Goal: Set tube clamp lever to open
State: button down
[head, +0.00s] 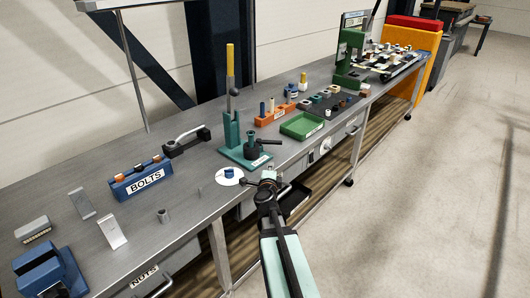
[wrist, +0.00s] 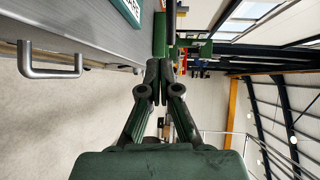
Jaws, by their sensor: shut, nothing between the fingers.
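A green fixture (head: 231,135) stands on the workbench, with an upright lever (head: 230,70) whose upper part is yellow. On the same base is a dark green round holder (head: 252,146) with a black side handle. A black clamp-like block with a grey bar lever (head: 188,134) lies further left; I cannot tell for certain which is the tube clamp. My gripper (head: 267,180) is in front of the bench's front edge, below and right of the green fixture, apart from both levers. In the wrist view my gripper (wrist: 159,82) has its fingertips together, empty.
The workbench (head: 115,185) holds a blue BOLTS rack (head: 141,181), a white disc with a blue piece (head: 230,175), an orange rack (head: 275,114) and a green tray (head: 302,126). A drawer handle (wrist: 50,60) sticks out at left in the wrist view. Open floor (head: 410,210) lies to the right.

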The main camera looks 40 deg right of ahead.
aim_at(269, 143)
jog(key=x, duration=0.4)
jog(key=r+p+x, duration=0.1)
jog(key=x, duration=0.4)
jog(key=p+x, duration=0.1)
jog(key=x, duration=0.3)
jog(key=shift+w+d+r, duration=0.15)
jog(key=shift+w+d, duration=0.15)
jog(key=shift+d, duration=0.05)
jog(key=shift+b, duration=0.35)
